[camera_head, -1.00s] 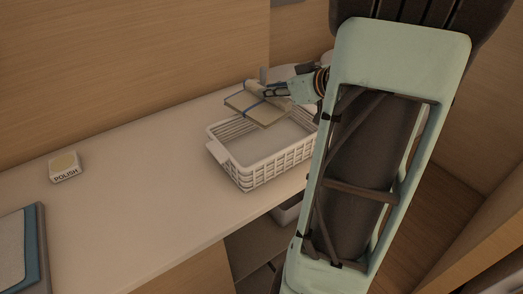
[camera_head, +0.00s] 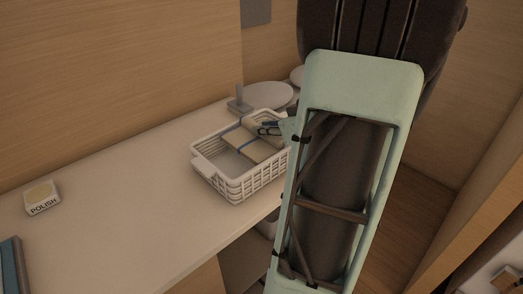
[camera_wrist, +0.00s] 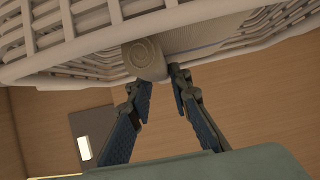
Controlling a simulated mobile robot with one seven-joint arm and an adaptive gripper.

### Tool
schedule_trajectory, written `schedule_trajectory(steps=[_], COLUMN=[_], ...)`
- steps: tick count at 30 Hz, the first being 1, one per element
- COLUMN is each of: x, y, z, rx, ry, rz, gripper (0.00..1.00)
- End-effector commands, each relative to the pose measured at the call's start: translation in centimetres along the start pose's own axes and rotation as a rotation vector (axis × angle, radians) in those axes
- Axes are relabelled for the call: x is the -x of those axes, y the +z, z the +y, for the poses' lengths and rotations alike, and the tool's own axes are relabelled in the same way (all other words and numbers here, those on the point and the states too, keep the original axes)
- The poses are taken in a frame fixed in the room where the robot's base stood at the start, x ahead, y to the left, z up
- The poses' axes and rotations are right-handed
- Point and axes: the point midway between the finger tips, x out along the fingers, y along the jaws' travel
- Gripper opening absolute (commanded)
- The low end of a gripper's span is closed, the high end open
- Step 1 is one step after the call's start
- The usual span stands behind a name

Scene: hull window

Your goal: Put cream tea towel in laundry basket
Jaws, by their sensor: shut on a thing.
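The cream tea towel (camera_head: 257,149), folded and with a blue stripe, is inside the white laundry basket (camera_head: 236,188), toward its far right part. My gripper (camera_head: 269,129) reaches in over the basket's right side and is shut on the towel. In the wrist view, the fingers (camera_wrist: 157,78) meet the towel's rolled edge (camera_wrist: 143,55), with the basket's slatted wall (camera_wrist: 65,35) around it. My arm hides the basket's right end. I cannot tell whether the towel touches the basket floor.
A blue and grey item (camera_head: 12,268) lies at the lower left edge. Round pale plates (camera_head: 268,95) and a grey upright piece (camera_head: 239,100) stand behind the basket. The counter's middle is clear.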

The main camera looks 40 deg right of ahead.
Motion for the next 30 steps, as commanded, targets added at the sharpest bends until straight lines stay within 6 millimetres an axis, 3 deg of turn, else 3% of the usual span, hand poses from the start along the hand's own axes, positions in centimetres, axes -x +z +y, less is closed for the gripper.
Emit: schedule_trajectory(steps=[12, 24, 25, 30], x=[-2.4, -2.6, -2.6, -2.6], y=[4.3, 4.7, 4.8, 4.7], z=[-0.1, 0.0, 0.0, 0.0], rx=[-0.003, -0.001, -0.001, 0.0], ry=[-0.001, 0.0, 0.0, 0.0], rz=[0.0, 0.001, 0.001, 0.001], gripper=[0.0, 0.0, 0.19, 0.36])
